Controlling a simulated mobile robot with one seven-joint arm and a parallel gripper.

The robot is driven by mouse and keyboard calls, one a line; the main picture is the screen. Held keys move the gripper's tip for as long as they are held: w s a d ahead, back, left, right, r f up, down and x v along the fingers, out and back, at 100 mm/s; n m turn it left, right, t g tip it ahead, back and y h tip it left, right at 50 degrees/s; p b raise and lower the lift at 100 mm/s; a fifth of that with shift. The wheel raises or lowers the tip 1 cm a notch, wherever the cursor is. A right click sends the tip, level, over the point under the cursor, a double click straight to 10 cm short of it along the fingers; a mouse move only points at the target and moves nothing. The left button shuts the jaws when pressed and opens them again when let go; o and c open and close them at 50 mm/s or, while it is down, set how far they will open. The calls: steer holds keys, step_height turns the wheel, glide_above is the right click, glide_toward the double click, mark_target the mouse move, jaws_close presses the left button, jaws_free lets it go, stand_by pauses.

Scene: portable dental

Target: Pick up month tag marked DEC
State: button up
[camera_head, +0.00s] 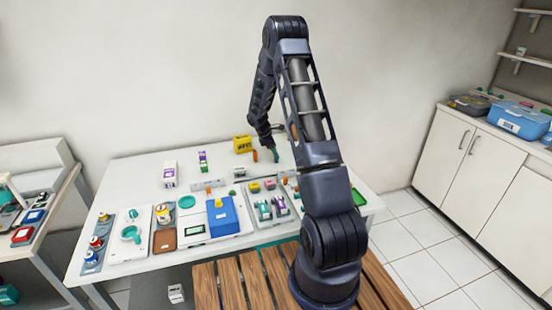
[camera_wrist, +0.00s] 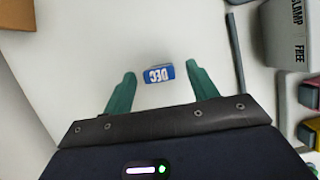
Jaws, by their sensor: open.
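My gripper (camera_wrist: 160,77) is open and empty, with one finger on each side of the tag and a gap on both sides. In the head view my gripper (camera_head: 275,153) is over the back right part of the table, partly hidden by my arm. The tag cannot be made out in the head view.
A grey box with the words CLAMP FREE (camera_wrist: 290,45) stands to the right in the wrist view, past a dark strip (camera_wrist: 235,52). A brown box (camera_wrist: 15,14) is at the top left corner.

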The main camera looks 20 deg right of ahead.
steer(key=x, duration=0.3)
steer(key=shift+d, duration=0.15)
steer(key=c, duration=1.1)
steer(key=shift+o, duration=0.2)
